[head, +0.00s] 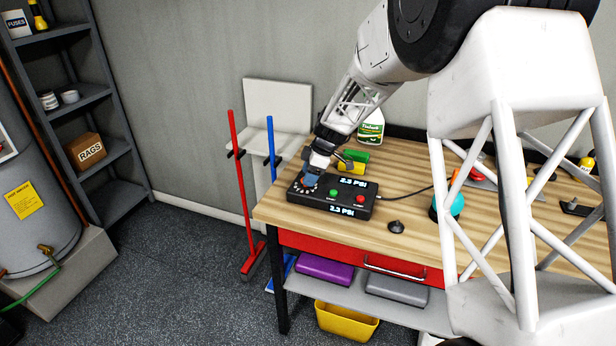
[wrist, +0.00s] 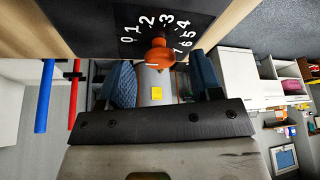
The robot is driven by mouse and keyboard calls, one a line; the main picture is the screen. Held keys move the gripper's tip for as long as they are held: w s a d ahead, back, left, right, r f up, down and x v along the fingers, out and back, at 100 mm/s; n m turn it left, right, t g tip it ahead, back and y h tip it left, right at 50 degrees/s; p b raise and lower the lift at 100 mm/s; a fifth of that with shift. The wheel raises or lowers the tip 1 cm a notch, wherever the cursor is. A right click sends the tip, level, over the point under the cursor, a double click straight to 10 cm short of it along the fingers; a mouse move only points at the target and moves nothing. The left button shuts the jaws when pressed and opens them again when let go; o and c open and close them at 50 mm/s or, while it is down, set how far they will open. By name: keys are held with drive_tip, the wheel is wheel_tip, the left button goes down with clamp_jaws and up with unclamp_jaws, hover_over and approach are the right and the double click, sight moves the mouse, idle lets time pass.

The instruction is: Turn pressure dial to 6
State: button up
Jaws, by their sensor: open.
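The pressure dial is on the left part of a black control box (head: 332,205) on the wooden bench; my gripper largely covers it in the head view. In the wrist view, the dial's orange knob (wrist: 160,54) stands in front of a black face (wrist: 166,35) with white numbers curving from 0 at left to 7 at right. Its exact pointer setting is unclear. My gripper (head: 311,181) is at the dial, its blue fingers apart on either side of the knob. I cannot tell whether they touch it. The box displays read about 2.5 and 2.3 PSI.
A green button (head: 333,193) and a red button (head: 360,199) sit right of the dial. A yellow-green sponge (head: 352,161) and spray bottle (head: 371,128) stand behind the box. A small dark knob-like object (head: 396,227) lies in front on bare bench.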

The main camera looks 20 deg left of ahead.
drive_tip(key=shift+a+f, duration=0.15)
drive_tip(key=shift+f, duration=0.35)
drive_tip(key=shift+c, duration=0.4)
drive_tip(key=c, duration=0.8)
drive_tip(key=shift+s, duration=0.1)
drive_tip(key=shift+c, duration=0.2)
